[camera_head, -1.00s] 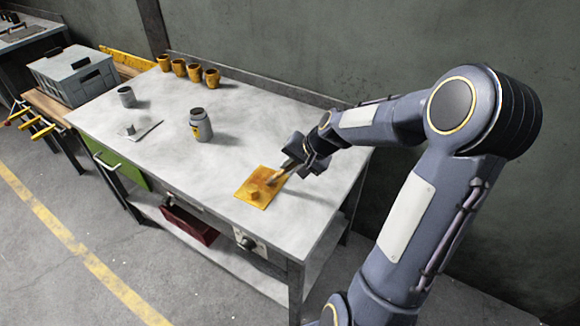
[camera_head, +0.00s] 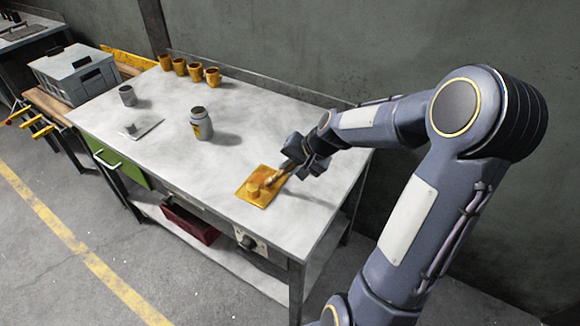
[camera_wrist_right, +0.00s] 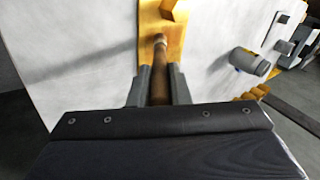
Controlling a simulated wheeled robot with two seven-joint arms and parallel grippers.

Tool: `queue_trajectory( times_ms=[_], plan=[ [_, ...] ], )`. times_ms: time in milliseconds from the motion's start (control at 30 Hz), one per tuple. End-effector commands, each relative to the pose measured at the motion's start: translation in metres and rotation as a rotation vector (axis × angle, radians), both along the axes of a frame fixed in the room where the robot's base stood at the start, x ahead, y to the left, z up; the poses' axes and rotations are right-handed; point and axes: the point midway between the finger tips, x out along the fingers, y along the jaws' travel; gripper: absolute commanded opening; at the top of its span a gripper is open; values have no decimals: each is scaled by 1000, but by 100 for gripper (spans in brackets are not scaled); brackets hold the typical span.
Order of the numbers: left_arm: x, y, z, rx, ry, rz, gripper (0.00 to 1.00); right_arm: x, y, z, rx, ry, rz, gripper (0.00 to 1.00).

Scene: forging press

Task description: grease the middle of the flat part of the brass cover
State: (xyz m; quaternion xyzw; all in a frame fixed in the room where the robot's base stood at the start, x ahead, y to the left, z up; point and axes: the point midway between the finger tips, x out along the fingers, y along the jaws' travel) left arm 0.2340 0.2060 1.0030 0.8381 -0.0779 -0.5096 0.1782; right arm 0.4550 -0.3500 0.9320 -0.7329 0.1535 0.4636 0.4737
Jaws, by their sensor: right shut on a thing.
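The brass cover (camera_head: 261,202) is a flat yellow plate with a small raised block, lying near the front right of the grey table. My right gripper (camera_head: 293,164) is above the plate's right edge, shut on a wooden-handled brush (camera_head: 279,176). The brush slants down left, and its tip appears to meet the flat part beside the block; exact contact is hard to tell. In the right wrist view, the brush handle (camera_wrist_right: 160,88) sits between both fingers and its end lies over the cover (camera_wrist_right: 149,22). My left gripper is out of view.
A grey jar with a yellow label (camera_head: 201,126) stands mid-table. Farther left are a small grey cup (camera_head: 128,96) and a white sheet (camera_head: 142,126) with a small block. Several orange cups (camera_head: 195,71) line the back edge. The table (camera_head: 190,165) around the cover is clear.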

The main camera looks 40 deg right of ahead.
Motion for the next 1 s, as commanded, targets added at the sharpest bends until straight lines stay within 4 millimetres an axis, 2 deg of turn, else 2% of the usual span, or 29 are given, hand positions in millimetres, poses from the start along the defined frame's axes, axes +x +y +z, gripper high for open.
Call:
queue_trajectory(
  times_ms=[500,1000],
  plan=[
    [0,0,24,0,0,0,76,0,0,31,0,0,1,0],
    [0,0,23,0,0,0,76,0,0,30,0,0,0,0]
  ],
)
